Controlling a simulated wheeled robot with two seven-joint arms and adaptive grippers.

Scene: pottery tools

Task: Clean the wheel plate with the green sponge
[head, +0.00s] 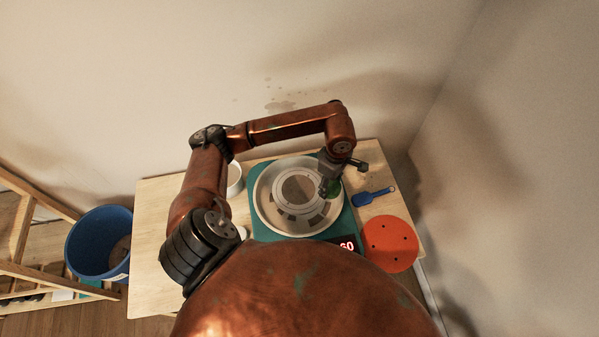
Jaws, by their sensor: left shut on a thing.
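The wheel plate (270,212) is a pale round disc with grey-brown smears and dark patches, set on a teal wheel base (345,225) on the wooden table. My left gripper (331,186) is over the right side of the plate, shut on the green sponge (335,188). Only a small part of the sponge shows beside the fingers. I cannot tell whether the sponge touches the plate. My right gripper is not in view.
A blue scoop-like tool (372,196) and an orange disc with holes (390,244) lie to the right. A white container (234,177) stands left of the plate. A blue bucket (98,243) is beside the table (150,255), whose left part is clear.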

